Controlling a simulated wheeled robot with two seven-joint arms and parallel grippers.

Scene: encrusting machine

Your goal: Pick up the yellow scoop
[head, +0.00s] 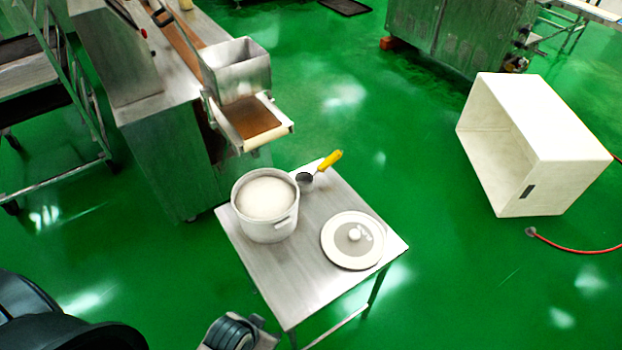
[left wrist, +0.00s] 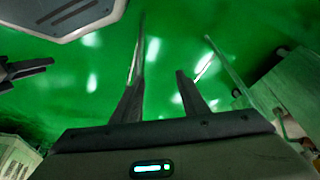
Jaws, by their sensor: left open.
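The yellow scoop (head: 331,160) lies at the far edge of the small metal table (head: 312,279), just right of the white pot. Its yellow handle points up and to the right, past the table edge, and its dark metal bowl is beside the pot. In the left wrist view my left gripper (left wrist: 160,95) is open, its two fingers apart with only green floor between them. The scoop does not show in that view. My right gripper is not identifiable.
A white pot (head: 267,226) filled with pale contents and a round lid (head: 353,240) stand on the table. The metal machine (head: 168,151) with its hopper (head: 238,69) is behind left. A white box (head: 541,149) stands on the floor at right. The table's near part is clear.

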